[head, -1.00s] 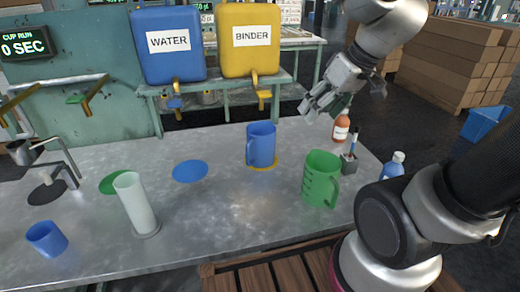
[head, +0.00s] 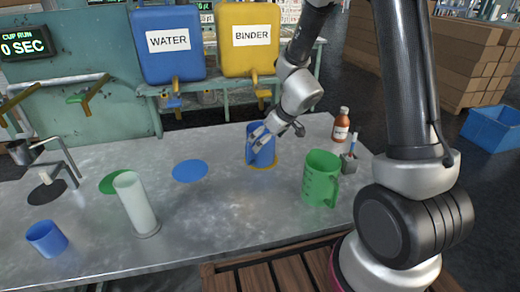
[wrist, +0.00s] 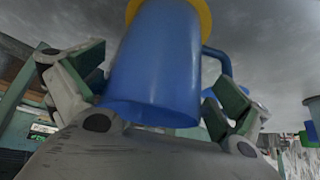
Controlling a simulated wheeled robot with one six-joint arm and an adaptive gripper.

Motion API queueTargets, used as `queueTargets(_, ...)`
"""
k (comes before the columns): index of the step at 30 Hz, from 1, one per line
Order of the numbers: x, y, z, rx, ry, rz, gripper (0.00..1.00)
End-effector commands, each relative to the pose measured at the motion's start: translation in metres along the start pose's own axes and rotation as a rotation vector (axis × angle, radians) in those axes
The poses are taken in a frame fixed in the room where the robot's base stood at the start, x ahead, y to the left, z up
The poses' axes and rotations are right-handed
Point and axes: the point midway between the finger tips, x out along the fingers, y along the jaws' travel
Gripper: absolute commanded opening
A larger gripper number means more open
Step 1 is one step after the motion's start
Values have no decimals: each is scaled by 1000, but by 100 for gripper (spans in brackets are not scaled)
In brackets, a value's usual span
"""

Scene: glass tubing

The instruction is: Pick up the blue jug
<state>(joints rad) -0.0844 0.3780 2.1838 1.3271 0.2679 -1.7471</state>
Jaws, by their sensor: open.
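The blue jug (head: 262,158) stands upright on the yellow disc (head: 262,166) on the metal table, partly hidden behind my gripper in the head view. My gripper (head: 257,142) is at the jug, on its near side in that view. In the wrist view the jug (wrist: 158,65) fills the middle between the two open fingers of my gripper (wrist: 155,88). Its handle (wrist: 219,60) is at the right there. Contact on the right side is hard to tell.
A green jug (head: 320,180) stands to the right front. A brown bottle (head: 341,125) and a small holder (head: 349,162) are near the right edge. A white cylinder (head: 136,205) and blue cup (head: 47,239) stand at left. Blue disc (head: 190,171) is bare.

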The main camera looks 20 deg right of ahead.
Motion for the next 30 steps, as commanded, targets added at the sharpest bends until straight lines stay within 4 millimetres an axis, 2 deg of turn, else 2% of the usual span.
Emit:
queueTargets(3, 18, 1, -1, 3, -2, -2, 100)
queueTargets(6, 27, 1, -1, 1, -1, -1, 100)
queueTargets(13, 28, 1, -2, 1, 1, 0, 100)
queueTargets(14, 28, 1, -2, 1, 1, 0, 96)
queueTargets(19, 28, 1, -2, 1, 0, -1, 66)
queueTargets(23, 28, 0, -1, 1, 0, -1, 64)
queueTargets(24, 28, 0, -1, 1, 0, -1, 60)
queueTargets(30, 28, 0, -1, 1, -1, -2, 60)
